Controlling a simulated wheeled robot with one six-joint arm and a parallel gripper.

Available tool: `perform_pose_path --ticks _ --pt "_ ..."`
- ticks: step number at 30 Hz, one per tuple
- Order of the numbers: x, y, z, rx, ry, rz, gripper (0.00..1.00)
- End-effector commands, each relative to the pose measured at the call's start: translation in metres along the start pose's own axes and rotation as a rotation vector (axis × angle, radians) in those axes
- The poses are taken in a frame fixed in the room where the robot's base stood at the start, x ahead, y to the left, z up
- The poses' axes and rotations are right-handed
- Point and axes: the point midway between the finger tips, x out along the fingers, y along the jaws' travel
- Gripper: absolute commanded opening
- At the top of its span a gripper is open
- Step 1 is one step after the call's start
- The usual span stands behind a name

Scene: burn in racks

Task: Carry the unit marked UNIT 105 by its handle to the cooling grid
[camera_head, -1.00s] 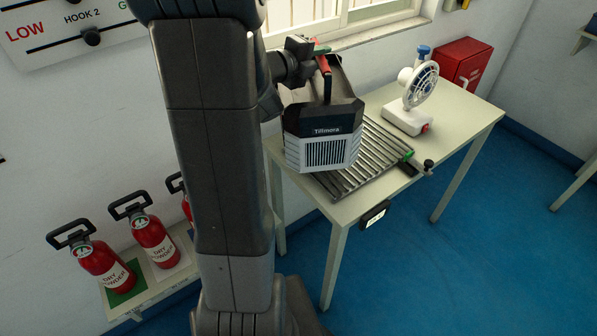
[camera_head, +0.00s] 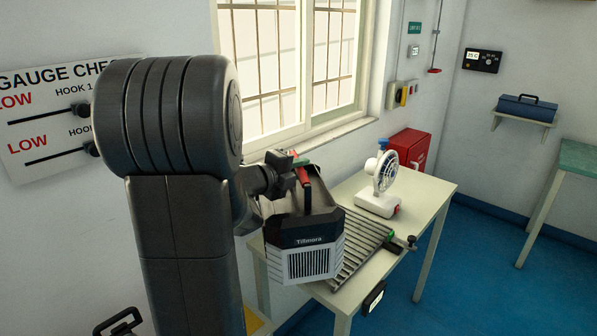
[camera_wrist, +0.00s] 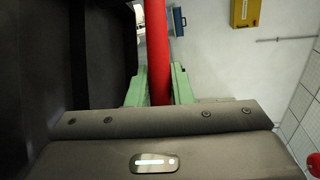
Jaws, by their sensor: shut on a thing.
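The unit (camera_head: 309,262), a dark and light-grey box with a front grille and the name Tillmora, hangs from its red handle. No UNIT 105 mark is legible. My gripper (camera_head: 301,163) is shut on the handle, which shows as a red bar between green fingers in the wrist view (camera_wrist: 160,85). The cooling grid (camera_head: 360,240), a ribbed metal rack, lies on the pale table (camera_head: 432,190). The unit overlaps the grid's left part in the head view. I cannot tell whether it touches the grid.
A white fan (camera_head: 381,186) stands on the table behind the grid. A red cabinet (camera_head: 411,149) is beyond it by the wall. A knob (camera_head: 411,240) sits at the grid's right end, and a small dark display (camera_head: 374,298) hangs at the table's front edge. The window wall is close behind.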

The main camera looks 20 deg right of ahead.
Motion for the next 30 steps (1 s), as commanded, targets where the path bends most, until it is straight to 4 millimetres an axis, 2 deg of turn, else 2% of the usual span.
perform_pose_path --ticks 6,11,19,29,30 --pt "0.004 0.018 -0.002 0.004 0.0 -0.012 0.0" --pt "0.005 0.025 -0.003 0.005 0.001 -0.013 0.0" --pt "0.01 0.053 -0.006 0.003 0.0 -0.012 0.0" --pt "0.011 0.059 -0.007 0.006 0.0 -0.014 0.0" --pt "0.011 0.065 -0.008 0.001 0.001 -0.002 0.21"
